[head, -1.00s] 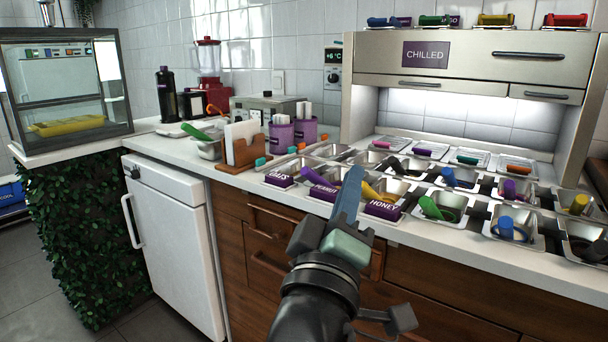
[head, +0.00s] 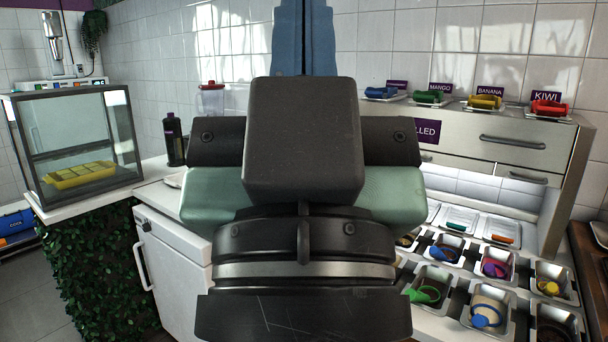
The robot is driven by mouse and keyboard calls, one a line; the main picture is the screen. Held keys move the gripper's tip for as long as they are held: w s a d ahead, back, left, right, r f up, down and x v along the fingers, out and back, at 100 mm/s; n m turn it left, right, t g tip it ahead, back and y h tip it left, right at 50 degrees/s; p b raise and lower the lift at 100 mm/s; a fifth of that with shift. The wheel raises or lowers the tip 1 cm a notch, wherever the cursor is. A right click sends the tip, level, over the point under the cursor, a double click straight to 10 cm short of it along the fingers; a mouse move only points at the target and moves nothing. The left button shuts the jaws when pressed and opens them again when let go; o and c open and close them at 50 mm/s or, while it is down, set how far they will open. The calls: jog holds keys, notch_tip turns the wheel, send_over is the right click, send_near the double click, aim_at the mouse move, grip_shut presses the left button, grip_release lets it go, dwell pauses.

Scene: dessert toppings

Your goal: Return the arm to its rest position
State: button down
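My gripper (head: 303,30) is raised close in front of the head camera and fills the middle of the view. Its two blue fingers point up and lie side by side with only a thin dark line between them, so it looks shut. Nothing shows between them, but the tips run out past the top edge. My wrist and the gripper's dark body hide the middle of the counter behind.
Steel topping pans with coloured-handled scoops (head: 427,294) fill the counter at right, below the chilled cabinet (head: 480,140). A glass case (head: 75,140) with a yellow tray (head: 80,175) stands at left, above a leafy panel (head: 95,275). A white fridge (head: 175,265) stands beside it.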

notch_tip(320, 180, up, 14)
jog(key=p, duration=1.2)
jog(key=c, duration=1.6)
grip_release()
jog(key=shift+r, duration=0.1)
